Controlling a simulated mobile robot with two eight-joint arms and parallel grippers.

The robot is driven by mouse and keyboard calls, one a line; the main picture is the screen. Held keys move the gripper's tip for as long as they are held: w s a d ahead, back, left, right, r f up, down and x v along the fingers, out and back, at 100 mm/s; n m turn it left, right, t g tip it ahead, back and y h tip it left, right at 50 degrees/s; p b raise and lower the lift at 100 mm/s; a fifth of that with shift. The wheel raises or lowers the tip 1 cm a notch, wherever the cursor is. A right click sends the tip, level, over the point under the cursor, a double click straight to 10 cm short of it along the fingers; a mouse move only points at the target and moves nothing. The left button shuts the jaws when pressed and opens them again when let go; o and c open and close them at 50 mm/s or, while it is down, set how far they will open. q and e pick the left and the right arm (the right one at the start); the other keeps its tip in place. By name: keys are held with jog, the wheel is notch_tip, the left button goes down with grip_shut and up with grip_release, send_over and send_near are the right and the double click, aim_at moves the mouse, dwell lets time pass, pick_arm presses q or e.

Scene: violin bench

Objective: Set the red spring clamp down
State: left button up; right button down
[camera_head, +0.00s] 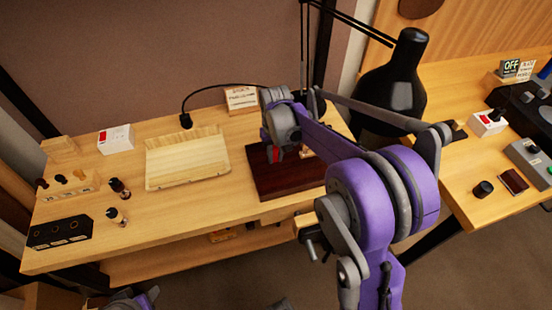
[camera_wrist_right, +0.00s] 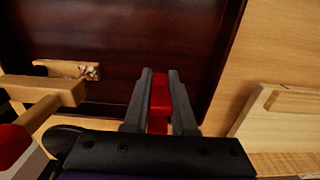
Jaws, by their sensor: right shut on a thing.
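My right gripper (camera_head: 277,157) is over the dark red-brown board (camera_head: 285,186) on the bench. It is shut on the red spring clamp (camera_head: 276,154), of which only a small red part shows. In the right wrist view the red clamp (camera_wrist_right: 159,97) sits between the two grey fingers (camera_wrist_right: 158,100), with the board (camera_wrist_right: 120,35) beyond. I cannot tell whether the clamp touches the board. Most of the clamp is hidden by the fingers. My left gripper is out of view.
A pale wooden tray (camera_head: 165,183) lies left of the board. In the right wrist view, a wooden piece (camera_wrist_right: 65,90) is at the left, near a red rounded thing (camera_wrist_right: 12,142). A black lamp (camera_head: 393,90) stands at right. Small bottles (camera_head: 117,217) and a black holder (camera_head: 60,233) are at left.

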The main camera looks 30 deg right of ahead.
jog(key=shift+f, duration=0.8)
jog(key=shift+f, duration=0.1)
jog(key=c, duration=0.7)
grip_release()
jog(key=shift+c, duration=0.2)
notch_tip(320, 180, up, 12)
jog(key=shift+f+p, duration=0.2)
jog(key=shift+p, duration=0.25)
jog(key=shift+s+r, duration=0.1)
jog(key=shift+r, duration=0.15)
jog(key=s+a+f+n+t, duration=0.1)
jog(key=s+a+f, duration=0.1)
jog(key=s, duration=0.5)
jog(key=s+a+f+t, duration=0.2)
jog(key=s+a, duration=0.2)
jog(key=s, duration=0.2)
jog(key=s+a+f+n+t, duration=0.1)
jog(key=s+a+f+t, duration=0.1)
jog(key=s+a, duration=0.2)
jog(key=s, duration=0.3)
jog(key=shift+s+f+n, duration=0.25)
jog(key=shift+s+n, duration=0.05)
jog(key=shift+s, duration=0.05)
jog(key=shift+a, duration=0.1)
